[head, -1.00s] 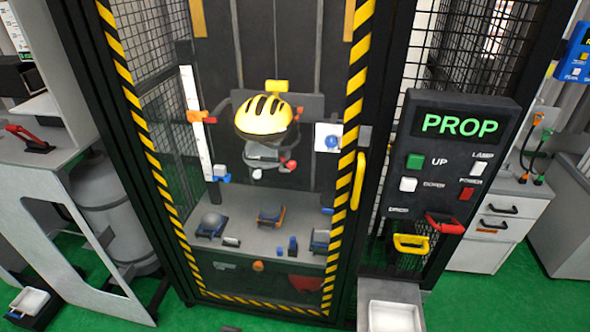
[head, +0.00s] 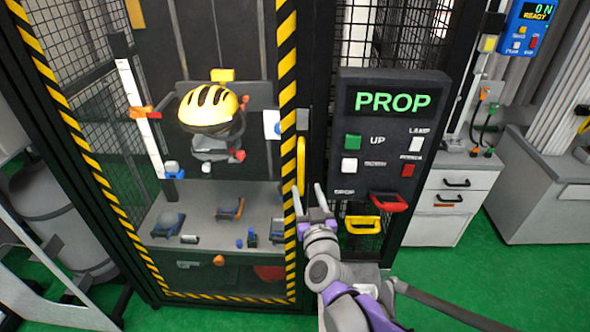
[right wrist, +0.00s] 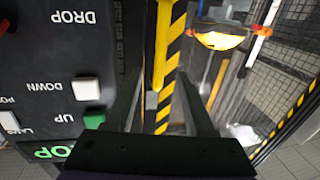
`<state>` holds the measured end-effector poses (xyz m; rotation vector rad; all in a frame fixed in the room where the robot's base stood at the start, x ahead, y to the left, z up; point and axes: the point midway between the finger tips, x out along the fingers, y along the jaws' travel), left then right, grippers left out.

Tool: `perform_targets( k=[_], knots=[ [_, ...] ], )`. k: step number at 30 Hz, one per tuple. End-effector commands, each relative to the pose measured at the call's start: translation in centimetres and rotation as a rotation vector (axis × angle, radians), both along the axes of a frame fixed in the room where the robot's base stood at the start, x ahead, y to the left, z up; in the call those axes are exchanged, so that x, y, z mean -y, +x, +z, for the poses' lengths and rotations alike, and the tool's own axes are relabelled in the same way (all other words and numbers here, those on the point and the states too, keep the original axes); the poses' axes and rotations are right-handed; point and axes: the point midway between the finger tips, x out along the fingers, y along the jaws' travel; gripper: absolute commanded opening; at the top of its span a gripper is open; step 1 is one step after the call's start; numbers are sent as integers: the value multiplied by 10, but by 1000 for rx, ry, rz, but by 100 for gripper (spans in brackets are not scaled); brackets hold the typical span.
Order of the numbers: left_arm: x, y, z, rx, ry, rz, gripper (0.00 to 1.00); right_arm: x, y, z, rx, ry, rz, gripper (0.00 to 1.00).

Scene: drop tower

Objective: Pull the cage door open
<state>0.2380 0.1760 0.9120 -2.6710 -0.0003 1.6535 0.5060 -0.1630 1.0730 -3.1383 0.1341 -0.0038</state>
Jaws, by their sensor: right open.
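The cage door (head: 287,110) has a frame with yellow-and-black stripes and looks closed. Its upright yellow handle (head: 301,165) is on the right side of the door. My right gripper (head: 308,195) is open, with its fingers pointing up just below and in front of the handle's lower end. In the right wrist view the yellow handle (right wrist: 163,45) lies ahead between the two open fingers (right wrist: 160,95), and no contact shows. My left gripper is not in view.
A control panel reading PROP (head: 392,125) stands right of the door, with a red handle (head: 388,202) and a yellow handle (head: 362,226) below. A yellow helmet (head: 208,107) is inside the cage. A grey cabinet (head: 455,205) stands at right. Green floor is clear at lower right.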

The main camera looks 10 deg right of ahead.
Motion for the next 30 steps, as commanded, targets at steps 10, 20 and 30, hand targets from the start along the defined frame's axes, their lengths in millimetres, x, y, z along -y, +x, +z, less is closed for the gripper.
perform_targets(
  k=[10, 20, 30],
  knots=[
    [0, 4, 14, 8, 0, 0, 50, 5, 64, 2, 1, 0, 1, 55],
    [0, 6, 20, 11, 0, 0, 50, 8, 92, 1, -1, 0, 1, 55],
    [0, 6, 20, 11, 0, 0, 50, 8, 92, 1, -1, 1, 2, 40]
  ],
)
